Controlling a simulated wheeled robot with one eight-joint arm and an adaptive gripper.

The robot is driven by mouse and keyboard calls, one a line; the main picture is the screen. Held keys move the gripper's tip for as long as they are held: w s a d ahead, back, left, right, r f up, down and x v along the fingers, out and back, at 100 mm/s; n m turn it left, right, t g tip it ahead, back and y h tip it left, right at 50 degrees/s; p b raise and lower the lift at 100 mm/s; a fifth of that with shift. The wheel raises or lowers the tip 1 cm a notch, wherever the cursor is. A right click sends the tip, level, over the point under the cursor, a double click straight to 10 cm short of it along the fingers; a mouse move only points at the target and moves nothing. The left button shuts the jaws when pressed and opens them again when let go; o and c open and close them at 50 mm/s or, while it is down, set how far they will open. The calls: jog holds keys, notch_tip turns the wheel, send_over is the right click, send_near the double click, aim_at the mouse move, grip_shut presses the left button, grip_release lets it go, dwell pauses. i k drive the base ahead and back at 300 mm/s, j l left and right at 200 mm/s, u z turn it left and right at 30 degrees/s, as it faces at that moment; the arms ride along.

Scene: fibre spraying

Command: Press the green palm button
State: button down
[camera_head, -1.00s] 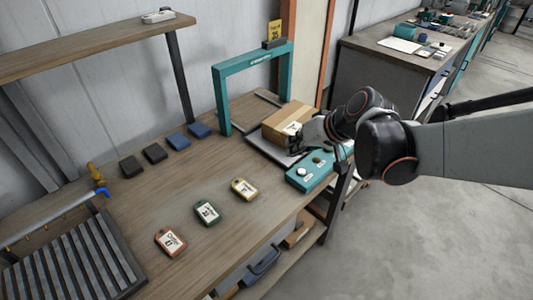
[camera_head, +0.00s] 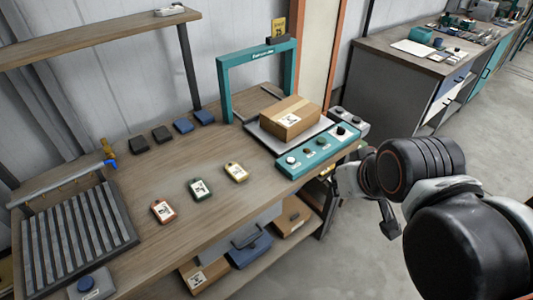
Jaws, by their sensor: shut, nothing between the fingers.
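A teal control panel (camera_head: 318,150) sits at the right front edge of the bench, with a row of small round buttons: a white one (camera_head: 291,160) at its left end and darker ones beside it. I cannot tell from their colour which is the green palm button. My gripper (camera_head: 345,178) is just right of and below the panel, beyond the bench edge, apart from the buttons as far as I can see. It is shut and empty; its fingertips are small and partly hidden by my wrist.
A cardboard box (camera_head: 291,118) rests on a plate behind the panel, beside a teal arch (camera_head: 223,90). A grey box with dark knobs (camera_head: 348,122) stands at the panel's right. Three tags lie mid-bench.

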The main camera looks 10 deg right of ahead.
aim_at(321, 139)
jog(key=k+l+u, duration=0.3)
jog(key=k+l, duration=0.2)
jog(key=l, duration=0.15)
jog(key=k+l+u, duration=0.25)
jog(key=k+l, duration=0.25)
jog(key=k, duration=0.1)
